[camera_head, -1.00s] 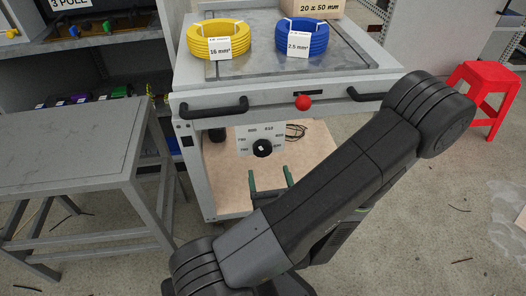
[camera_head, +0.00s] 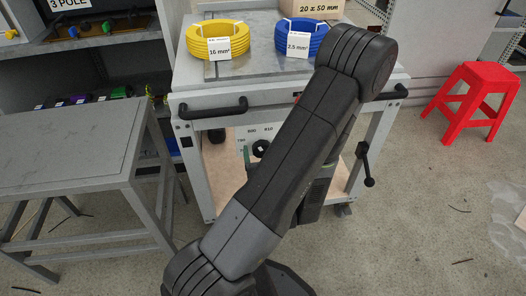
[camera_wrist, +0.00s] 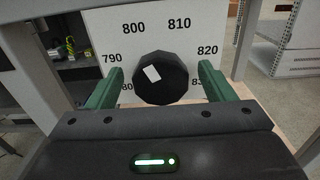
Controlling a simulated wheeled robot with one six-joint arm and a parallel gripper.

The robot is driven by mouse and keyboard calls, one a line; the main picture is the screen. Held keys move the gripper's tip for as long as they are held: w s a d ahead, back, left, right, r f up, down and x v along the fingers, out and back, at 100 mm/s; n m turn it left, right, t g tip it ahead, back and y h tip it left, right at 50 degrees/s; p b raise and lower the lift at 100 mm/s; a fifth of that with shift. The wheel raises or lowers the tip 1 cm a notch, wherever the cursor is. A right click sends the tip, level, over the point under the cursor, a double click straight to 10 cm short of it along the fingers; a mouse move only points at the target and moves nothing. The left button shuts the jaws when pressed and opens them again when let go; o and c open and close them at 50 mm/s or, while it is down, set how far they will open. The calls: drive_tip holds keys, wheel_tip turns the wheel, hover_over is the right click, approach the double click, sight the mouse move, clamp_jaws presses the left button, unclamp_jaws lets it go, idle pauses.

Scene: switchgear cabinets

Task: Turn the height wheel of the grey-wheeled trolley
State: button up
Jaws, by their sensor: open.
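The trolley (camera_head: 205,97) stands in front of me with a pale dial plate under its top. A black faceted height wheel (camera_head: 260,147) sits on that plate; my arm partly covers the plate. In the wrist view the wheel (camera_wrist: 161,78) carries a white mark left of its centre, and numbers around 790 to 820 surround it. My gripper (camera_wrist: 160,70) is open, with one green finger on each side of the wheel. Gaps show between fingers and wheel; how deep the fingers reach is unclear. In the head view only one finger shows clearly.
A yellow cable coil (camera_head: 217,40) and a blue one (camera_head: 300,38) lie on the trolley top. A black crank handle (camera_head: 366,166) hangs at its right side. A grey table (camera_head: 65,150) stands close at left, a red stool (camera_head: 470,95) at right. Floor at right is mostly clear.

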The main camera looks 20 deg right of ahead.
drive_tip(key=c, duration=1)
drive_tip(key=shift+m, duration=0.4)
drive_tip(key=m+p, duration=0.2)
drive_tip(key=m, duration=0.2)
drive_tip(key=shift+d+m, duration=0.15)
drive_tip(key=shift+m, duration=0.15)
drive_tip(key=shift+m+p, duration=1.15)
drive_tip(key=shift+m, duration=0.85)
drive_tip(key=shift+d+f, duration=0.1)
